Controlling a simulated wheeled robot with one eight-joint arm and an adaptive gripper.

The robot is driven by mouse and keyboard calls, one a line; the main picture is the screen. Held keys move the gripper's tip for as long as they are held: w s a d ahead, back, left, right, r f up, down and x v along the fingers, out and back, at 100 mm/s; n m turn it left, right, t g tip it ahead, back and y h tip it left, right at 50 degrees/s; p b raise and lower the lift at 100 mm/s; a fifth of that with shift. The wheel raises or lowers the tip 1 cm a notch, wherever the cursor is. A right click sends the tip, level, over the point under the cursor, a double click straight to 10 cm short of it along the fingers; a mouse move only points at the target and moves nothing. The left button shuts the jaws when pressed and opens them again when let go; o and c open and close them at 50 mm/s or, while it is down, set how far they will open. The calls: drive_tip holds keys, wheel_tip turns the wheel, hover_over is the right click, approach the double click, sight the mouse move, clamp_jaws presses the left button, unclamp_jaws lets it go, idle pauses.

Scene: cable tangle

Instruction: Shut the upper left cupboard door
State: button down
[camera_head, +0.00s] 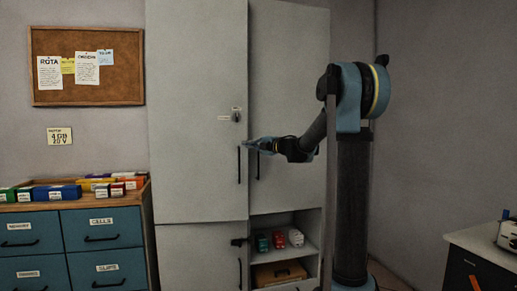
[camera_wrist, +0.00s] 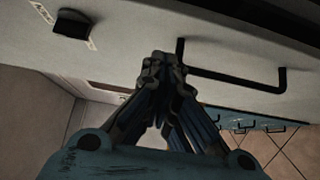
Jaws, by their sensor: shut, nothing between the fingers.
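The upper left cupboard door (camera_head: 197,110) is a tall grey panel with a lock (camera_head: 236,117) and a black bar handle (camera_head: 239,166) near its right edge. It looks nearly flush with the upper right door (camera_head: 290,90); I cannot tell whether a small gap remains. My gripper (camera_head: 246,145) is shut and empty, in front of the door's right edge by the handle tops. In the wrist view the closed fingertips (camera_wrist: 163,65) are close to one end of a black handle (camera_wrist: 235,80) on a pale door face; contact is unclear. A dark lock (camera_wrist: 72,24) shows there too.
The lower left door (camera_head: 195,255) looks shut. The lower right compartment is open, with a shelf of red and green items and a wooden box (camera_head: 280,274). A blue drawer unit (camera_head: 75,240) stands left, a bench (camera_head: 485,250) right.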

sight(246, 139)
drive_tip(key=shift+w+a, duration=0.3)
drive_tip(key=shift+w, duration=0.75)
drive_tip(key=shift+w+a, duration=0.25)
drive_tip(key=shift+w, duration=0.8)
drive_tip(key=shift+w, duration=0.1)
drive_tip(key=w, duration=0.2)
drive_tip(key=w+n+g, duration=0.1)
drive_tip(key=w, duration=0.1)
drive_tip(key=w+a+r+g+y, duration=0.1)
drive_tip(key=w, duration=0.1)
drive_tip(key=shift+n, duration=0.3)
